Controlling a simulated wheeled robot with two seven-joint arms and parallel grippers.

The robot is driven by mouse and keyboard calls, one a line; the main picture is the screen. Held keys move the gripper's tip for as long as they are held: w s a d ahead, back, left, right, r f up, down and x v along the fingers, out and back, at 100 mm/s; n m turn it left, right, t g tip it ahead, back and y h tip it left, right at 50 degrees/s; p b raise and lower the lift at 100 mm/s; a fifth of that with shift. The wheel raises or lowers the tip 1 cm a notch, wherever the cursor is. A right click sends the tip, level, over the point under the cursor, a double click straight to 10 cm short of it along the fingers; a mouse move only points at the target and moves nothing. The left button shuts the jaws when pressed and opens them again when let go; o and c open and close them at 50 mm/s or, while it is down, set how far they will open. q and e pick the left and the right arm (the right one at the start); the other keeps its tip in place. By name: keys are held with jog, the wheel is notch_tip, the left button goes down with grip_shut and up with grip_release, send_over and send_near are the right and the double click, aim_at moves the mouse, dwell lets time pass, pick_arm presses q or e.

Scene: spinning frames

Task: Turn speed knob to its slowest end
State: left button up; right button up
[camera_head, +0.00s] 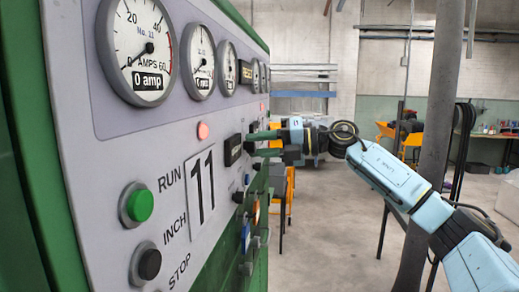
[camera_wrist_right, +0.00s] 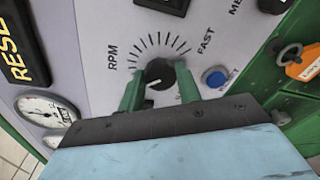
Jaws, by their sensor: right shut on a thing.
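The speed knob (camera_wrist_right: 160,72) is a round black knob on the grey panel, under an arc of tick marks (camera_wrist_right: 157,42) with "RPM" printed at the left and "FAST" at the right. A short white line shows on its lower left. My right gripper (camera_wrist_right: 158,86) has its two green fingers on either side of the knob and is shut on it. In the head view, my right gripper (camera_head: 262,143) reaches the panel (camera_head: 130,180) from the right, and its fingers mostly hide the knob. My left gripper is not in view.
A blue button (camera_wrist_right: 214,77) sits just right of the knob, and an orange tag (camera_wrist_right: 303,63) hangs farther right. A grey column (camera_head: 432,130) stands near my right arm.

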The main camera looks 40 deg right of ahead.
jog(key=n+b, duration=0.3)
jog(key=n, duration=0.4)
jog(key=n+t+h+b, duration=0.1)
jog(key=n+b, duration=0.2)
jog(key=n, duration=0.4)
jog(key=shift+s+a+f+t+b, duration=0.1)
jog(key=shift+a+f+t+b, duration=0.1)
jog(key=shift+t+b, duration=0.15)
jog(key=shift+n+t+b, duration=0.25)
jog(key=shift+n+b, duration=0.65)
jog(key=shift+n, duration=1.1)
jog(key=o, duration=1)
jog(key=shift+s+d, duration=0.1)
jog(key=shift+d, duration=0.05)
